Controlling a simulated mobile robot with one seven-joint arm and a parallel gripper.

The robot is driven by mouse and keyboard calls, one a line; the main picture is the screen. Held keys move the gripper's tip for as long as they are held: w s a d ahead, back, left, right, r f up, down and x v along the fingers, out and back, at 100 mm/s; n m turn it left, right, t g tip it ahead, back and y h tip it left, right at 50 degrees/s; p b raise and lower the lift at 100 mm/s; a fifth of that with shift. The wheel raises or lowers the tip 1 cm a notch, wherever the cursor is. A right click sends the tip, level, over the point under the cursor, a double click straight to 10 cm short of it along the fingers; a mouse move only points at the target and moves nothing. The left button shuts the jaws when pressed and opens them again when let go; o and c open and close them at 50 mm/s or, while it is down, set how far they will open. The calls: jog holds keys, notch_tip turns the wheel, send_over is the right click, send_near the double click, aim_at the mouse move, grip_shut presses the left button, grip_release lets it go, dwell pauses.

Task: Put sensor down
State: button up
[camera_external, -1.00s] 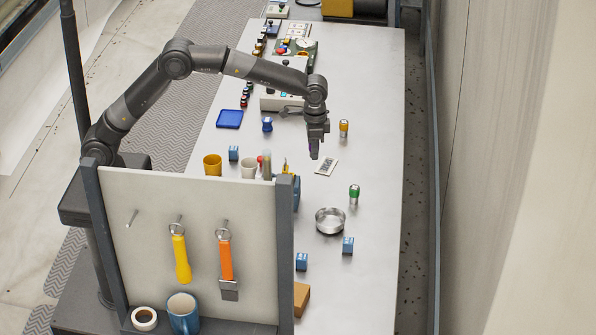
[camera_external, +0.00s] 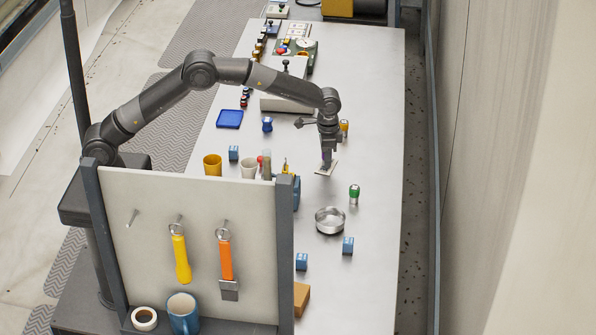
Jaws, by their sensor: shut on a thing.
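My gripper (camera_external: 327,147) points down over the right half of the table. It is shut on a small purple sensor (camera_external: 326,157), which is mostly hidden by the fingers. The sensor is upright, at or just above a small white marked card (camera_external: 321,170) on the table. I cannot tell whether the sensor touches the card.
A yellow-topped piece (camera_external: 344,125) stands close behind my gripper and a green-topped one (camera_external: 354,190) in front, to the right. A round metal dish (camera_external: 330,221), blue cubes (camera_external: 348,245) and cups (camera_external: 249,168) stand nearby. The table's right side (camera_external: 385,130) is clear.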

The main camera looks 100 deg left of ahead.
jog(key=shift+f, duration=0.1)
jog(key=o, duration=1)
notch_tip(320, 180, up, 12)
jog(key=shift+r, duration=0.25)
